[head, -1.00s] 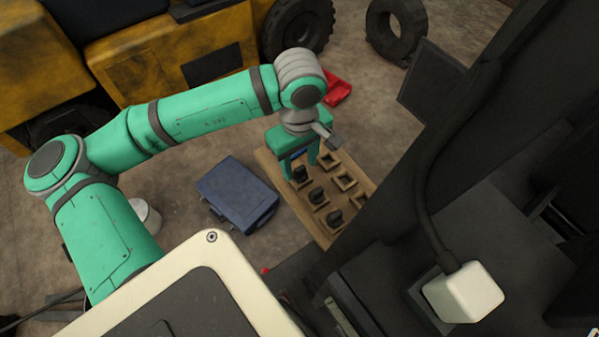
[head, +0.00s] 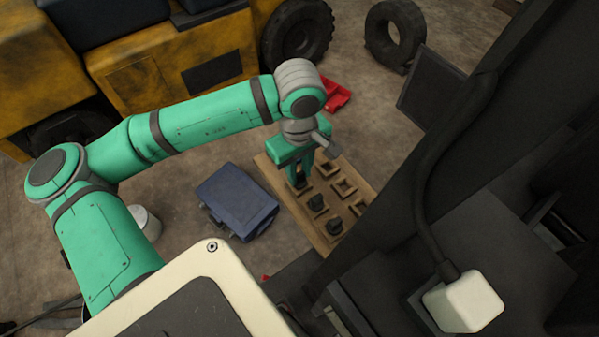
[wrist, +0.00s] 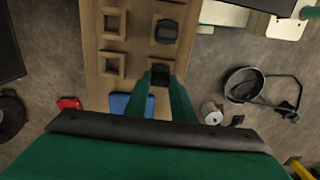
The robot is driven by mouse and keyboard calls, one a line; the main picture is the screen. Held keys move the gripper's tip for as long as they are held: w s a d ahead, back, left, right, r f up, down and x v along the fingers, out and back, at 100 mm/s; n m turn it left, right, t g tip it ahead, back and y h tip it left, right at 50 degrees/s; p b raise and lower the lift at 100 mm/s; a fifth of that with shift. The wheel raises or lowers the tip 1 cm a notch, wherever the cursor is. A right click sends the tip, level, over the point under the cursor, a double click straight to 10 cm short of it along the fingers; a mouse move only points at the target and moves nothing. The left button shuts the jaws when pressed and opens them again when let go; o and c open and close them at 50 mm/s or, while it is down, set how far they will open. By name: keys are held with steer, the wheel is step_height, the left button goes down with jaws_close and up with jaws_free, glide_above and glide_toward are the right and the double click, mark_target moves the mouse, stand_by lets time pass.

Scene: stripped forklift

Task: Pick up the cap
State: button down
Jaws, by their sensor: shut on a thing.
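The cap is mostly hidden by the fingers in the head view. I cannot tell whether it is clear of its socket. Two more dark caps stand in the same row, one nearest the gripper (head: 316,202) and one farther along (head: 333,222). The neighbouring row shows empty sockets (head: 345,187).
A blue case (head: 237,200) lies on the floor left of the board. A red tray (head: 336,95) and tyres (head: 394,32) are behind. A dark upright post (head: 415,145) stands close on the right. A blue object (wrist: 128,103) lies by the board's end.

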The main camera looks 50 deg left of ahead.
steer(key=shift+r, duration=0.45)
steer(key=s+d+r, duration=0.4)
steer(key=s+r, duration=0.7)
steer(key=s, duration=0.2)
steer(key=shift+s+r, duration=0.2)
steer(key=shift+r, duration=0.1)
